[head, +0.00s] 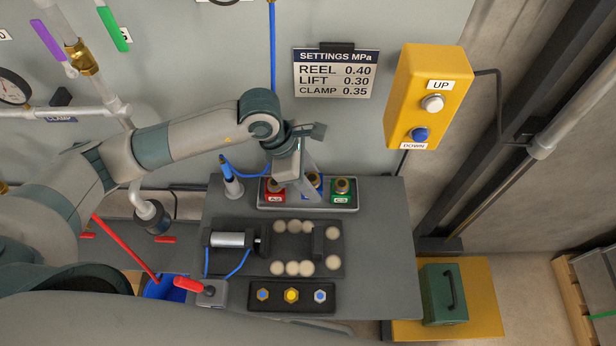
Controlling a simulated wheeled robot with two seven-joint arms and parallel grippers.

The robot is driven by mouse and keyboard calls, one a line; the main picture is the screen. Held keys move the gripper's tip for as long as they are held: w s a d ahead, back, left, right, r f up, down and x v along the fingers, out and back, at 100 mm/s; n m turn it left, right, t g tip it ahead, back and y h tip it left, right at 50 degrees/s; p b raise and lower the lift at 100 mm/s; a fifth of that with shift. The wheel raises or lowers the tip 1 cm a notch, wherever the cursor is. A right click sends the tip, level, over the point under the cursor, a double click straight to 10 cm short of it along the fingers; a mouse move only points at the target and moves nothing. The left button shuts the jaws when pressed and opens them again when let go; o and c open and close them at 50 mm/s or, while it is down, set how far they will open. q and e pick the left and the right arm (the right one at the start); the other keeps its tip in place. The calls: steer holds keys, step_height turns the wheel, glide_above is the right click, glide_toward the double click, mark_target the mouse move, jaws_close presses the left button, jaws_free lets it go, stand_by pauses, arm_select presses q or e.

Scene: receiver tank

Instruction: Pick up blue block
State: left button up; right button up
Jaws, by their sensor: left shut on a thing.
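The blue block (316,192) is in the middle of a small tray (335,208) on the grey bench, between a red block (274,194) and a green block (342,194). Each block has a brass-coloured round fitting on top. My left gripper (306,185) reaches down over the middle of the tray and is shut on the blue block, hiding much of it. I cannot tell whether the block is clear of the tray. My right gripper is not in view.
A blue-handled nozzle (232,184) stands left of the tray. In front are a plate with a cylinder (231,240) and several pale discs, a panel of lamps (292,296), and a red-handled lever (208,290). A yellow UP/DOWN box (430,90) hangs at right. The bench's right side is bare.

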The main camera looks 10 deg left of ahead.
arm_select(q)
steer(key=s+d+r+p, duration=0.3)
steer(key=s+d+r, duration=0.3)
steer(key=s, duration=0.1)
steer(key=shift+s+d, duration=0.2)
stand_by(0.4)
